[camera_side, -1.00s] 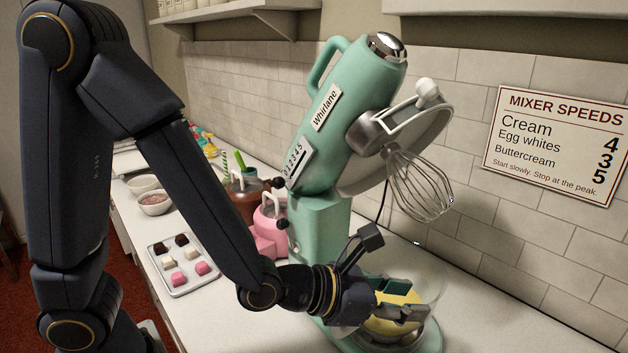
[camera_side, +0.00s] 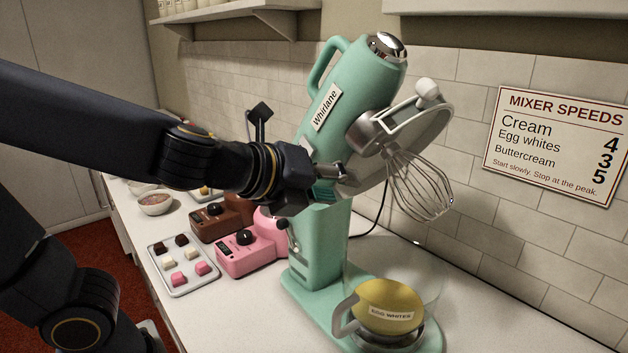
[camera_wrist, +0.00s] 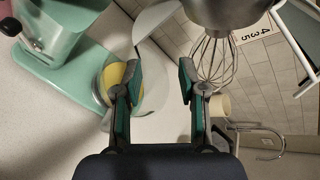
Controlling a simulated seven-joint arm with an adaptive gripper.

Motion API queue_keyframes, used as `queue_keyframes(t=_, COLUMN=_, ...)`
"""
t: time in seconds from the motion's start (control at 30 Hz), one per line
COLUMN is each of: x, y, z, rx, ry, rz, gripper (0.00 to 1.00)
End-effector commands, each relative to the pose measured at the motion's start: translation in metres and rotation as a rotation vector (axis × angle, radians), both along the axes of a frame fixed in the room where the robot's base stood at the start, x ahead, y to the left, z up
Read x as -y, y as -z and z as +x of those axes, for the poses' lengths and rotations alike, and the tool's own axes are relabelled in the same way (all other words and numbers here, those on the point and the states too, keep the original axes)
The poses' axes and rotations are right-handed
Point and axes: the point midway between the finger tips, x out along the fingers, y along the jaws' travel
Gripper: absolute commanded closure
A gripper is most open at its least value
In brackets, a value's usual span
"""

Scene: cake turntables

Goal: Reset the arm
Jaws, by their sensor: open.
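My gripper (camera_wrist: 158,88) is open, with nothing between its fingers in the wrist view. In the side view my gripper (camera_side: 335,178) is raised in front of the mixer head, apart from the bowl; its fingers overlap the mixer in the picture, so I cannot tell whether they touch. The mint-green stand mixer (camera_side: 348,95) has its head tilted up with a wire whisk (camera_side: 418,185) hanging from it. The clear bowl (camera_side: 420,270) stands on the mixer base. A yellow thing labelled "EGG WHITES" (camera_side: 388,304) is at the bowl.
A brown device (camera_side: 212,222) and a pink device (camera_side: 242,258) with knobs stand left of the mixer. A tray of small cubes (camera_side: 182,287) and a small bowl (camera_side: 155,203) are farther left. A mixer speeds sign (camera_side: 557,145) is on the tiled wall. The front right counter is clear.

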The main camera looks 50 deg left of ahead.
Motion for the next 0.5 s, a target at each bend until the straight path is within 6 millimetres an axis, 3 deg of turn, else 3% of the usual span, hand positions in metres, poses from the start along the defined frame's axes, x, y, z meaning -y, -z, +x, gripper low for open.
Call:
queue_keyframes(t=0.03, x=-0.034, y=0.002, z=-0.005, rx=-0.024, ry=-0.181, rz=-0.154, gripper=0.59)
queue_keyframes(t=0.1, x=-0.076, y=0.012, z=-0.021, rx=-0.064, ry=-0.454, rz=-0.405, gripper=0.59)
queue_keyframes(t=0.2, x=-0.118, y=0.032, z=-0.055, rx=-0.12, ry=-0.836, rz=-0.782, gripper=0.59)
queue_keyframes(t=0.3, x=-0.131, y=0.053, z=-0.09, rx=-0.182, ry=-1.151, rz=-1.122, gripper=0.59)
queue_keyframes(t=0.5, x=-0.117, y=0.071, z=-0.128, rx=-0.301, ry=-1.511, rz=-1.556, gripper=0.59)
